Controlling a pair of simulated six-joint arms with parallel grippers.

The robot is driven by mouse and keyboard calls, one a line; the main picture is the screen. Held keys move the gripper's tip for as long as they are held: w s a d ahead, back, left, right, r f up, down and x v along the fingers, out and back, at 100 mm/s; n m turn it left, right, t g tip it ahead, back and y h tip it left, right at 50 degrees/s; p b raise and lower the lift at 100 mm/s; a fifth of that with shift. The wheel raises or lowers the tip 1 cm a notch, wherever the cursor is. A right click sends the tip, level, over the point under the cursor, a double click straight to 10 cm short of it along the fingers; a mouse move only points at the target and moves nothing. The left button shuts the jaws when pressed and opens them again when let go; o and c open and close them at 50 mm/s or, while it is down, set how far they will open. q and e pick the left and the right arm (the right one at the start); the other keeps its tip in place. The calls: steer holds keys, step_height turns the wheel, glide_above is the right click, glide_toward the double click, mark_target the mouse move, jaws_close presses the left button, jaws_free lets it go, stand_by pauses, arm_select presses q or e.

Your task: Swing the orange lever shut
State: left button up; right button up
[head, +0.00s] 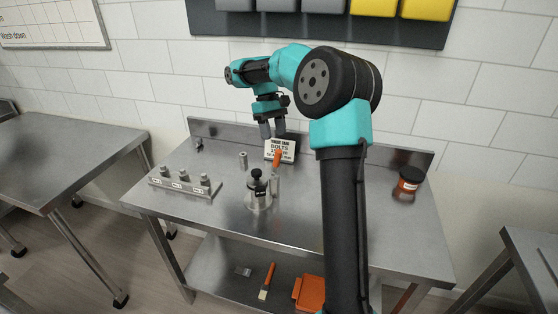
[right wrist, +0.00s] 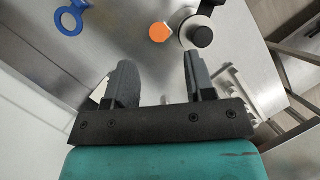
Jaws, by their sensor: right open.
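The depositor (head: 258,197), a steel vessel with a black knob on top, stands near the middle of the steel table. The orange lever (head: 277,158) stands roughly upright at its right side. In the right wrist view the lever's orange end (right wrist: 160,32) shows as a round spot beside the black knob (right wrist: 202,36). My right gripper (head: 272,130) points down above and a little behind the lever, open and empty. In the right wrist view its fingers (right wrist: 160,68) are apart, with the lever end beyond them and no contact visible. My left gripper is not in view.
A lettered sign (head: 286,148) stands behind the lever. A rack (head: 160,184) with several metal fittings is at the left, a small steel cylinder (head: 243,160) behind the depositor. A blue ring (right wrist: 70,18) shows in the wrist view.

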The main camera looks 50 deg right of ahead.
mark_target(279, 162)
steer(key=x, duration=0.9)
steer(key=shift+s+a+f, duration=0.1)
steer(key=shift+s+f, duration=0.1)
steer(key=shift+f, duration=0.05)
steer(key=shift+c, duration=0.3)
jaws_close()
